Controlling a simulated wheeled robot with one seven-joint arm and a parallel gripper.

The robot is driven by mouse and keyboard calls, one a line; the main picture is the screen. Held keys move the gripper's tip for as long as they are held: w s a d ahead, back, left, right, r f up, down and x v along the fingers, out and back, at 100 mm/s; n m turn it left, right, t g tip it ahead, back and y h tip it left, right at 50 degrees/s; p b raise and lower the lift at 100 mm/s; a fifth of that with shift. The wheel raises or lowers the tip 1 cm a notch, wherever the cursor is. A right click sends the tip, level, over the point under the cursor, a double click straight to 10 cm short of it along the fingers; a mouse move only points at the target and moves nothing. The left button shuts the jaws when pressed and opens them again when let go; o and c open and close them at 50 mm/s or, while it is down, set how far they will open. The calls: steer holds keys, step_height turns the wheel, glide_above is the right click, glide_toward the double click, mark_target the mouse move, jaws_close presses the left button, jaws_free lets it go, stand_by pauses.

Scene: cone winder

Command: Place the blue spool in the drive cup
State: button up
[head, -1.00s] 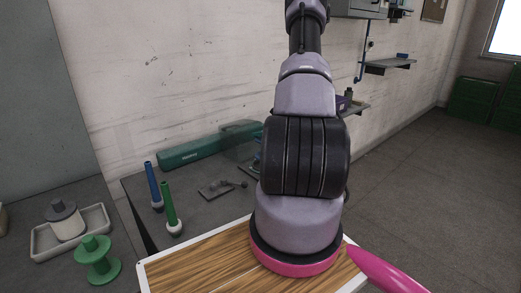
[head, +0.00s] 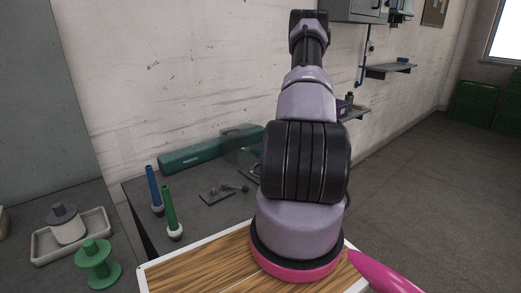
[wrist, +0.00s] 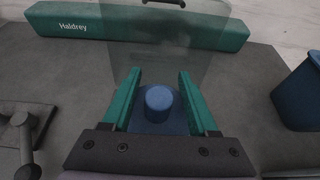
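The blue spool (wrist: 159,99) shows in the wrist view as a round blue post above a wider, darker blue base. It stands between the two green fingers of my gripper (wrist: 157,78). Dark gaps show on both sides of the post, so the fingers are open and not touching it. In the head view my arm hides the spool and most of the gripper. I cannot make out the drive cup, nor tell what the spool rests on.
A blue bin (wrist: 300,95) is at right. Blue (head: 153,185) and green (head: 169,208) rods stand on the bench. A green spool (head: 97,265) and a tray (head: 42,255) are at left.

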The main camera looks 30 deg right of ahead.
steer(key=shift+r, duration=0.15)
steer(key=v, duration=1.2)
steer(key=a+r+n+g+y, duration=0.75)
steer(key=a+r+n, duration=0.85)
steer(key=a+r, duration=0.7)
steer(key=s+a+r+n+h, duration=0.3)
steer(key=s+a+r+n, duration=0.1)
steer(key=s+r+n, duration=0.3)
steer(key=s+a+r+n+t+h, duration=0.1)
steer(key=s+a+r+n+h, duration=0.3)
steer(key=s, duration=0.6)
step_height(320, 180, up, 3)
steer(key=n, duration=0.3)
steer(key=shift+s, duration=0.35)
steer(key=shift+f, duration=0.15)
